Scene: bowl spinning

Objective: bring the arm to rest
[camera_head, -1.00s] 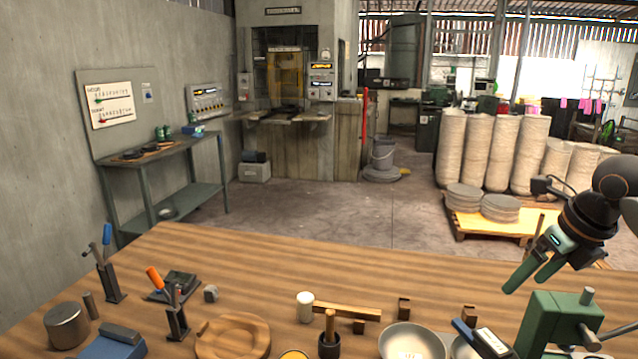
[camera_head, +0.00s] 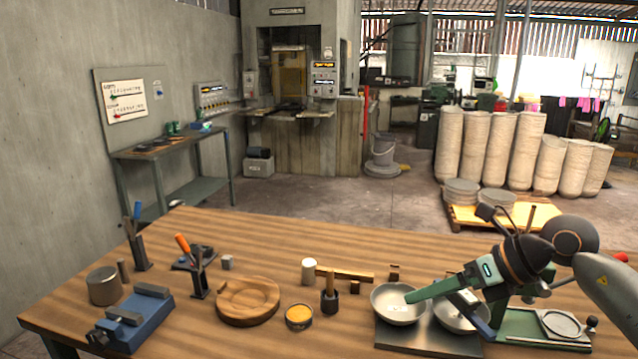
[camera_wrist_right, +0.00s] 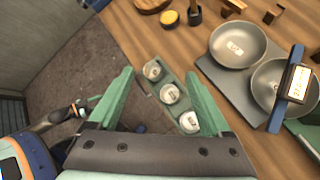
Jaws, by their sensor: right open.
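My right gripper (camera_head: 415,297) comes in from the right in the head view. Its green fingers reach left over the steel bowls. In the right wrist view its fingers (camera_wrist_right: 160,74) are spread apart with nothing gripped. Beyond and between them, a green strip with three small round cups (camera_wrist_right: 170,94) shows near the table edge. One steel bowl (camera_head: 388,301) is partly behind the fingertips in the head view. A second bowl (camera_head: 455,319) sits beside it, partly covered by the arm. Both also show at right in the wrist view (camera_wrist_right: 238,40). My left gripper is not seen.
A round wooden block (camera_head: 248,300), a yellow-filled dish (camera_head: 299,317), a mallet (camera_head: 345,274) and a blue vise (camera_head: 135,318) are on the table (camera_head: 210,240). Bare wood lies along the back.

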